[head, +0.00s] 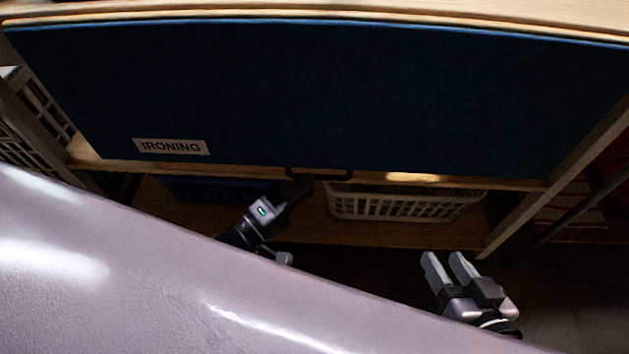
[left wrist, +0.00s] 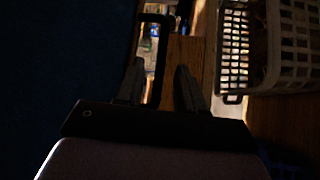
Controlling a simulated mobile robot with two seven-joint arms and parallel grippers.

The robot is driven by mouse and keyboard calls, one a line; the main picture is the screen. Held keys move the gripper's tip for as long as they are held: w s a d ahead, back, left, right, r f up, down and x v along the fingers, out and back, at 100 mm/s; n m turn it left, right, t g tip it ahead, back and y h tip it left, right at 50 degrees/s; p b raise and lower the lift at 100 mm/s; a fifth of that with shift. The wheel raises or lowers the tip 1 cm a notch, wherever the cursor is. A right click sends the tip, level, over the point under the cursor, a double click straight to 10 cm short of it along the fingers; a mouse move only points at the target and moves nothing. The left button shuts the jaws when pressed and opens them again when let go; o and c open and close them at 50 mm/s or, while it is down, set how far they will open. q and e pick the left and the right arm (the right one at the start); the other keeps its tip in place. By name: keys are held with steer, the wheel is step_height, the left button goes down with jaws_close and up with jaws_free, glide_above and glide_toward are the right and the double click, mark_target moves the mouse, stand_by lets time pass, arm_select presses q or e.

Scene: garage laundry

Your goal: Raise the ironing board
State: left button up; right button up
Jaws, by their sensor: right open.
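The ironing board (head: 330,95) is a dark blue panel hanging down, with a white "IRONING" label (head: 171,146) at its lower left. A dark bar handle (head: 320,178) is at its bottom edge. My left gripper (head: 300,188) is at the left part of this handle. In the left wrist view the handle (left wrist: 156,17) runs between the spread fingers of the left gripper (left wrist: 158,82); I cannot tell whether they touch it. My right gripper (head: 448,258) is open and empty, low and to the right, apart from the board.
A white basket (head: 400,207) stands on the wooden shelf below the board; it also shows in the left wrist view (left wrist: 285,45). A dark blue basket (head: 215,190) is left of it. Another white basket (head: 30,125) is at the far left. A wooden post (head: 560,185) stands at the right.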

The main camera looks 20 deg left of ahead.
arm_select(q)
steer(key=shift+x, duration=1.5)
jaws_close()
